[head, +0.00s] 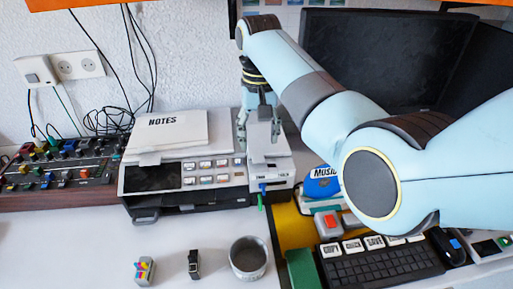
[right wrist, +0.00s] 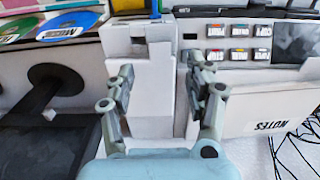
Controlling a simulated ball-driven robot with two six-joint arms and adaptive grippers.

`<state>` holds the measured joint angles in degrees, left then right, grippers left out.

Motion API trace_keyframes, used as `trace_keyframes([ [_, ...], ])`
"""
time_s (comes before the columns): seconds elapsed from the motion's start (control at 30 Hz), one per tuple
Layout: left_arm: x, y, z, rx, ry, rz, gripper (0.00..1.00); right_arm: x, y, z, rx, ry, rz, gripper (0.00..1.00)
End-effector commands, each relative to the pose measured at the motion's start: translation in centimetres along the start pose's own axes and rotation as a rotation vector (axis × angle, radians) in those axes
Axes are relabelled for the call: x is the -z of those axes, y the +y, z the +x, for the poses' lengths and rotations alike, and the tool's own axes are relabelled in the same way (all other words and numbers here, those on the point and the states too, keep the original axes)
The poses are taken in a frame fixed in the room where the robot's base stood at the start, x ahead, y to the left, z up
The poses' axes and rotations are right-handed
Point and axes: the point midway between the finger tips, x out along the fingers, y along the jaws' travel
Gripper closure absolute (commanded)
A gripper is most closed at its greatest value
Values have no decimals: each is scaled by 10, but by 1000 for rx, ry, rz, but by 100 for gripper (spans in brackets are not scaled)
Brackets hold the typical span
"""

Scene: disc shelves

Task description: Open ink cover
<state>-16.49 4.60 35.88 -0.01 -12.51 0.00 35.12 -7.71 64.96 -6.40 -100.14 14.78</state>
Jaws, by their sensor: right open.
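My right gripper (head: 258,118) points down over the back of this section. In the right wrist view the open, empty fingers (right wrist: 158,75) are on either side of the white section (right wrist: 160,95); I cannot tell whether they touch it. The cover looks closed. My left gripper is out of view.
A notes pad (head: 180,132) lies on the printer. A mixer board (head: 60,175) stands left; a keyboard (head: 380,264) and dark monitor (head: 385,55) are right. A grey cup (head: 248,258) stands in front. The white desk between is partly clear.

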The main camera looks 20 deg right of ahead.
Motion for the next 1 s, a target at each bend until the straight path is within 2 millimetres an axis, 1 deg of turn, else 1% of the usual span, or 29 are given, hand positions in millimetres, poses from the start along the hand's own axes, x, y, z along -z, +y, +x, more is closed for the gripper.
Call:
trace_keyframes([
  [0.03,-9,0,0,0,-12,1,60,-1,1,10,-1,-4,0,46],
  [0.1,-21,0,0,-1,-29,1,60,-1,1,22,-1,-3,0,46],
  [0.2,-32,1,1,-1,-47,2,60,0,1,38,-1,-1,0,46],
  [0.23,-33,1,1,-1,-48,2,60,0,1,42,-1,-1,0,46],
  [0.33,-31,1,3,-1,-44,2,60,0,1,52,-1,0,0,46],
  [0.4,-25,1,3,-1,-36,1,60,0,1,55,0,1,0,46],
  [0.53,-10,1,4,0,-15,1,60,0,1,57,0,2,0,46],
  [0.67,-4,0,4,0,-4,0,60,0,1,57,0,2,0,46],
  [0.77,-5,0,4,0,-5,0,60,0,1,57,0,2,0,58],
  [1.0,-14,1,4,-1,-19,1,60,0,2,57,-2,1,1,89],
])
